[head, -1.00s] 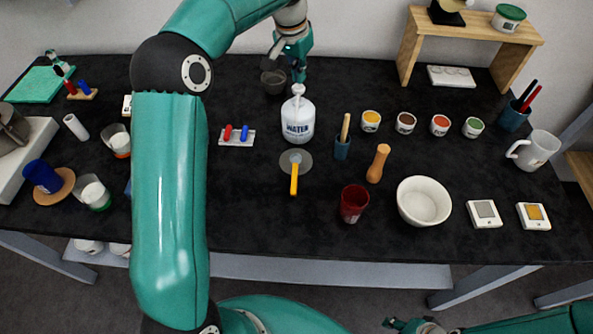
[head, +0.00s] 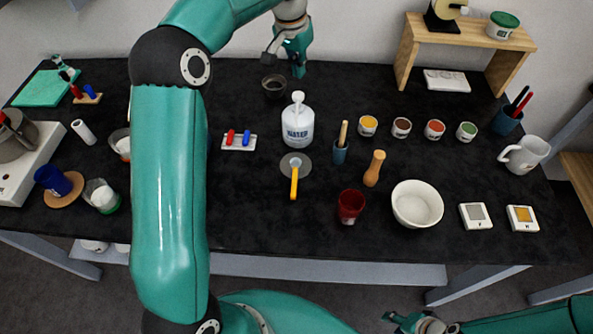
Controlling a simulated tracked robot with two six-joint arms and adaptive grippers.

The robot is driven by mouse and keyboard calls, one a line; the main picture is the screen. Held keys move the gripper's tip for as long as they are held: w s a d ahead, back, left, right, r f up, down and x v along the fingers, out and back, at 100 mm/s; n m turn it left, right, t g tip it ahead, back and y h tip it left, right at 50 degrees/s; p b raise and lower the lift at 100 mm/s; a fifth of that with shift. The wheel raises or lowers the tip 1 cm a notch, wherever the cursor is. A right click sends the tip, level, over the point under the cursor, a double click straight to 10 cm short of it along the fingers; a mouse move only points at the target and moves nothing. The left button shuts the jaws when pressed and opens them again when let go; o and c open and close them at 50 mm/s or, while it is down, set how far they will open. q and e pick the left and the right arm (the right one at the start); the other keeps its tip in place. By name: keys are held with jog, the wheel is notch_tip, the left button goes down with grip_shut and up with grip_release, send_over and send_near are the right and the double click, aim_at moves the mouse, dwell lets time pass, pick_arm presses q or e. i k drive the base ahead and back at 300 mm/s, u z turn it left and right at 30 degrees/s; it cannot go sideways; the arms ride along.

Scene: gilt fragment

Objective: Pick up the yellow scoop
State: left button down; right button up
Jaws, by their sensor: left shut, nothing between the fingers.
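The yellow scoop (head: 294,184) lies near the middle of the black table, its yellow handle pointing toward me. Its pale head rests over a round grey disc (head: 304,172). My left gripper (head: 297,68) is at the back of the table, above and beside a small dark cup (head: 274,88). It is shut and empty, well behind the scoop. My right gripper (head: 395,322) shows only partly at the bottom edge, in front of the table; its fingers are too small to judge.
A white WATER bottle (head: 298,130) stands just behind the scoop.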

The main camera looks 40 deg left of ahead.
aim_at(295, 162)
jog(key=k, duration=1)
